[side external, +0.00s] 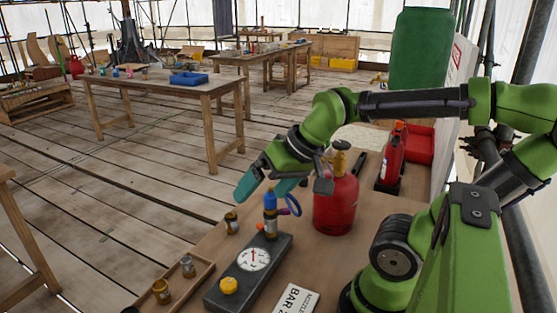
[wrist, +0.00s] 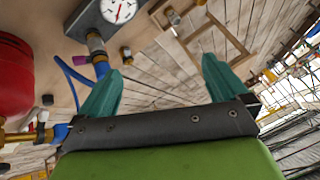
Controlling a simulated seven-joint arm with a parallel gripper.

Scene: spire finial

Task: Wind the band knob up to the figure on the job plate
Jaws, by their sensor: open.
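A dark grey gauge block (side external: 222,294) lies on the bench, with a white dial (side external: 253,259) and red needle. A round yellow knob (side external: 229,286) sits at its near end. A blue-topped brass fitting (side external: 270,212) stands upright at its far end. I cannot tell which is the band knob. The white job plate (side external: 296,299) reads "NOZZLE BAR" and a figure cut off by the frame edge. My gripper (side external: 264,190) is open and empty, its teal fingers above and around the blue top's area. In the wrist view, the dial (wrist: 120,9) is at the top and my fingers (wrist: 162,65) are apart.
A red gas bottle (side external: 335,205) stands right of the block, with a blue hose (side external: 293,206) near the fitting. A wooden tray (side external: 196,287) with small brass nozzles lies left. A loose brass nozzle (side external: 231,222) stands behind it. A red extinguisher (side external: 392,158) stands further back.

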